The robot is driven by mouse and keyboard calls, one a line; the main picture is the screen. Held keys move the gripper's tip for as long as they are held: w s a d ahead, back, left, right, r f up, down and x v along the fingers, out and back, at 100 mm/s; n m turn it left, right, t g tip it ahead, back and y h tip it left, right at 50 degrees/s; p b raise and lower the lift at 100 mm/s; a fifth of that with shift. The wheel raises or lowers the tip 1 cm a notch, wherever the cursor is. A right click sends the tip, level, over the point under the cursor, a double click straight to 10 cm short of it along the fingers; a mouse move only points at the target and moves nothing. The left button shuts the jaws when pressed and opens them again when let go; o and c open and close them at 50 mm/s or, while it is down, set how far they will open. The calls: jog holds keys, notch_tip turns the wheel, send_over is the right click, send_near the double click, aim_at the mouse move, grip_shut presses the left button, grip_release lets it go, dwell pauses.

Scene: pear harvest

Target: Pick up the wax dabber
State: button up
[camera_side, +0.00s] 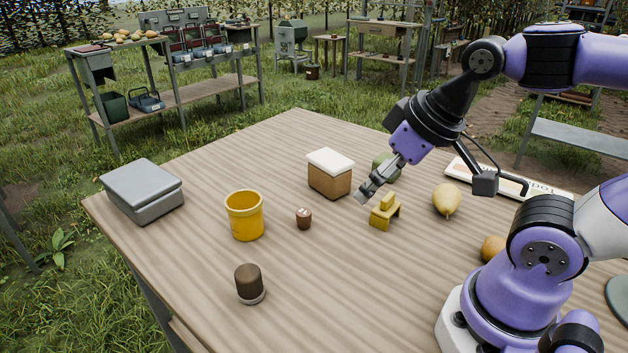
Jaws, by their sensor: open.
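My gripper (364,195) is above the table, pointing down and to the left, with its jaws open and nothing seen between them. It is just left of a small yellow stand-like piece (385,212) and right of a white-topped brown box (330,174). I cannot tell for sure which thing is the wax dabber. A dark brown rounded cylinder with a pale grey base (249,284) stands upright near the table's front left and may be it. A small reddish-brown piece (303,219) stands farther back, near the middle. My gripper is apart from both.
A yellow bucket (245,216) and a grey lidded box (142,190) stand at the left of the wooden table (340,290). A green fruit (387,166) is partly behind my gripper. A yellow pear (446,199) and a brownish fruit (493,248) lie right. The front middle is clear.

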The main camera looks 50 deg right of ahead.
jog(key=n+g+y, duration=0.2)
jog(key=n, duration=0.4)
send_near(248, 273)
notch_tip(248, 273, down, 3)
jog(key=x, duration=0.3)
jog(key=shift+w+a+f, duration=0.2)
jog(key=shift+w, duration=0.15)
jog(key=shift+w+x, duration=0.2)
jog(key=shift+x, duration=2.75)
jog(key=shift+r, duration=0.1)
jog(key=c, duration=1.2)
